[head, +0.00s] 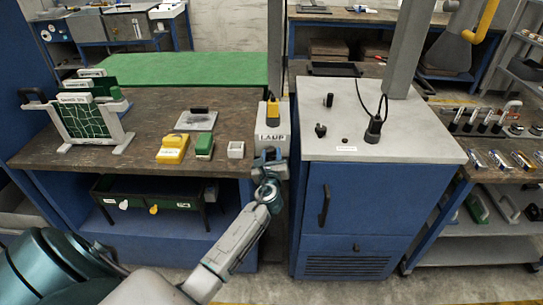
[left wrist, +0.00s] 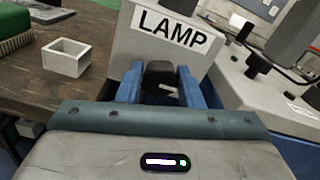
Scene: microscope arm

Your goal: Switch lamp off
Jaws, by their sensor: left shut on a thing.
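The lamp control box (head: 283,117) is a pale box with a LAMP label, at the right end of the brown bench in the head view. Its labelled face (left wrist: 208,55) fills the upper middle of the left wrist view. A dark knob (left wrist: 160,76) sits on the front below the label. My left gripper (head: 268,157) is at the box's front. In the left wrist view its blue fingers (left wrist: 160,84) are on both sides of the knob, shut on it. The knob is hidden by the gripper in the head view. My right gripper is not in view.
A grey-topped blue cabinet (head: 430,140) with a post and black knobs stands just right of the box. Yellow (head: 173,148) and green (head: 204,145) blocks and a small white open box (head: 236,149) lie to its left. A rack (head: 90,120) stands farther left.

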